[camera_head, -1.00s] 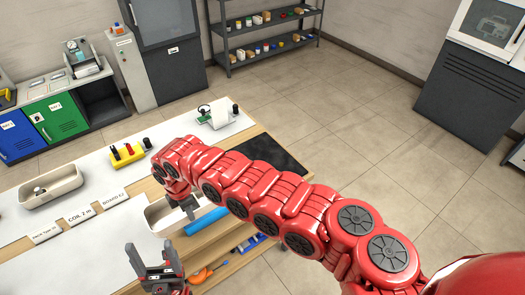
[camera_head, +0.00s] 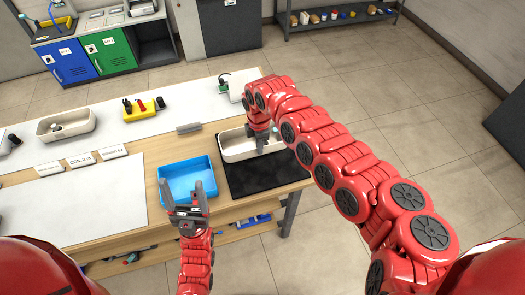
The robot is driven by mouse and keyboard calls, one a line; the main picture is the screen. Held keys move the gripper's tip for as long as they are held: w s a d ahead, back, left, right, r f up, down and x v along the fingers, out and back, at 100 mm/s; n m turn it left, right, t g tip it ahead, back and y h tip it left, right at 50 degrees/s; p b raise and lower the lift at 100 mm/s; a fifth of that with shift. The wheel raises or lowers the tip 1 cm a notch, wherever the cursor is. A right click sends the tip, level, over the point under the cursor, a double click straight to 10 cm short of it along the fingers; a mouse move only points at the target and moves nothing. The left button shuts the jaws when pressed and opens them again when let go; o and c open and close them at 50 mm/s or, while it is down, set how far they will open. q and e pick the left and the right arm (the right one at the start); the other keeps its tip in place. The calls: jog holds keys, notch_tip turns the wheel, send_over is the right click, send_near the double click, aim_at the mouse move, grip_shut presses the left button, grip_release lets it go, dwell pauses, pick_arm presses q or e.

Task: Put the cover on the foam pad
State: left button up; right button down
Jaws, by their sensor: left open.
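The white, tray-shaped shell (camera_head: 236,148), which looks like the cover, is at the far edge of the black foam pad (camera_head: 255,183). It overlaps part of the pad; whether it rests there or hangs just above is unclear. My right gripper (camera_head: 263,147) is at the right part of the shell and appears shut on its wall, with the fingertips partly hidden. My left gripper (camera_head: 187,192) is open and empty, fingers pointing up in the picture, over the near part of the blue tray (camera_head: 172,185).
A similar white bin (camera_head: 82,132) with a small part inside stands at the left. A yellow holder (camera_head: 143,114), small label signs (camera_head: 80,160) and a grey bar (camera_head: 189,128) stand on the table. The near part of the pad is bare.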

notch_tip(320, 180, down, 2)
jog(key=shift+a, duration=0.1)
notch_tip(320, 180, down, 3)
jog(key=shift+w+f, duration=0.1)
jog(key=shift+f, duration=0.4)
jog(key=shift+f, duration=0.15)
jog(key=c, duration=1)
grip_release()
jog(key=shift+c, duration=0.2)
